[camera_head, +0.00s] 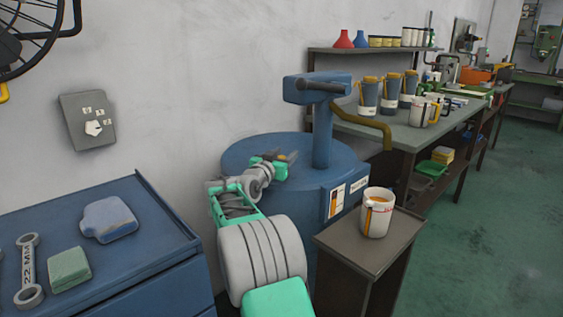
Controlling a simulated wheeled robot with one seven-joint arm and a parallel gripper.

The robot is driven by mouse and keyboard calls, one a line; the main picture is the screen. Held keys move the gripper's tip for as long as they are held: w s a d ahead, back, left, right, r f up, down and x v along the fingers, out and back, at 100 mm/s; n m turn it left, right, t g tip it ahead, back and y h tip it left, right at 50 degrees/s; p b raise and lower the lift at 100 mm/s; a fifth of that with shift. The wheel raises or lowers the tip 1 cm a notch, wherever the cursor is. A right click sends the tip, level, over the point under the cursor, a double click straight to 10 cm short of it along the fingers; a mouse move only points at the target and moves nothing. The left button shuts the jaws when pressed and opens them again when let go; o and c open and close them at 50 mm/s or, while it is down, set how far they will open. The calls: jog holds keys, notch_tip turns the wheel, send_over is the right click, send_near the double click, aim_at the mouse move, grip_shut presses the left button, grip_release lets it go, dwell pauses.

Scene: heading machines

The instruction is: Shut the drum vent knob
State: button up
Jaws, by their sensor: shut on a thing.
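The blue drum (335,205) stands against the wall, with a pump column and its head on top and labels on its side. My gripper (279,161) is over the left part of the drum's top, at the end of my grey and green arm. It is shut on the drum vent knob (291,156), of which only a small orange-brown and dark part shows between and beyond the fingers. The rest of the knob is hidden by the gripper, and its turned position cannot be told.
A brown stand (345,243) with a white jug (377,213) is right of my arm. A workbench (400,133) with several jugs stands behind. The green floor at right is clear.

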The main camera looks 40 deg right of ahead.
jog(key=shift+s+d+m+g+h+p, duration=0.15)
jog(key=shift+m+g+h+p, duration=0.1)
jog(key=shift+m+g, duration=0.45)
jog(key=shift+s+a+m+g+h+p, duration=0.15)
jog(key=shift+m+g, duration=0.3)
jog(key=shift+g, duration=0.6)
jog(key=shift+s+d+m+g+h+p, duration=0.15)
jog(key=shift+m+g+h+p, duration=0.15)
jog(key=shift+m+g, duration=0.4)
jog(key=shift+s, duration=0.1)
jog(key=o, duration=1.4)
jog(key=shift+d, duration=0.1)
jog(key=shift+c, duration=0.2)
jog(key=shift+r, duration=0.4)
jog(key=s+a+r+p, duration=0.1)
jog(key=s+a+r, duration=0.7)
jog(key=s+r, duration=0.3)
jog(key=shift+a+r+p, duration=0.25)
jog(key=shift+r+p, duration=0.1)
jog(key=shift+r, duration=0.2)
